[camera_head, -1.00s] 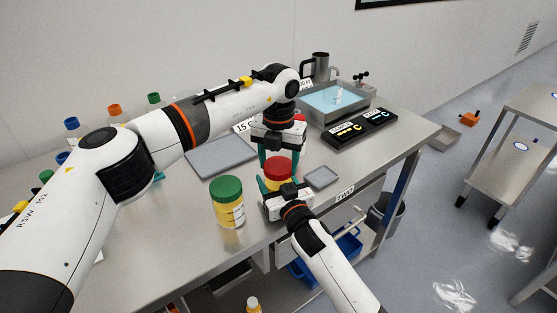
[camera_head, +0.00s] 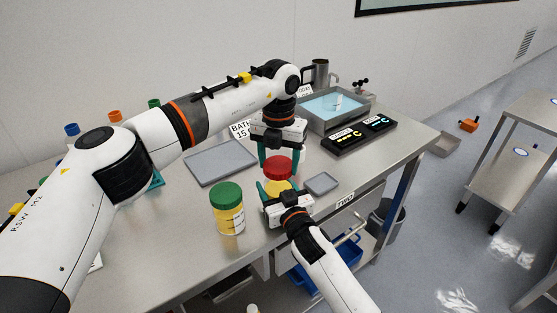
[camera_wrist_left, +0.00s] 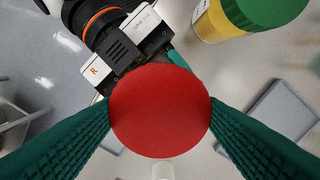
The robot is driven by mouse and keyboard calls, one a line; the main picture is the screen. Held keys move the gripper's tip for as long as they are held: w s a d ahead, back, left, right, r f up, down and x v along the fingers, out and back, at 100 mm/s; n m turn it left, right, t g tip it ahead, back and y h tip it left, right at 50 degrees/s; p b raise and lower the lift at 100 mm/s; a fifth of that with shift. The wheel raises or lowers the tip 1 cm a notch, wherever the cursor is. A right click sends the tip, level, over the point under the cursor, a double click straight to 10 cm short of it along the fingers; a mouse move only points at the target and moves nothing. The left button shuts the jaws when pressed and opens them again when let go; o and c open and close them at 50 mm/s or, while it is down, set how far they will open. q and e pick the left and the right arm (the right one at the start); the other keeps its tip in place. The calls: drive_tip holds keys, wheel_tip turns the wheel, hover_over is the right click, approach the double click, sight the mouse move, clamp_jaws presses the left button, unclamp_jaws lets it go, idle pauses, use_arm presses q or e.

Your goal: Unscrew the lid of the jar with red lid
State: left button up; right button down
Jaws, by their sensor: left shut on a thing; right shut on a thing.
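The jar (camera_head: 280,187) with the red lid (camera_head: 278,166) stands near the table's front edge; its yellow part shows below the lid. My left gripper (camera_head: 280,163) points down from above and is shut on the red lid, one teal finger on each side. In the left wrist view the round lid (camera_wrist_left: 160,111) sits between both fingers and hides the jar beneath. My right gripper (camera_head: 279,190) comes from the front and is shut around the jar's body, below the lid. The lid appears raised above the jar; the exact gap is hard to tell.
A green-lidded yellow jar (camera_head: 228,212) stands close to the left. A grey tray (camera_head: 220,162) lies behind it, and a small grey tray (camera_head: 322,184) lies to the right. A black display box (camera_head: 358,135) and a water bath (camera_head: 333,108) stand at the back right.

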sight(278, 165)
use_arm(q)
drive_tip(key=shift+r, duration=2)
use_arm(e)
drive_tip(key=shift+c, duration=1.2)
unclamp_jaws()
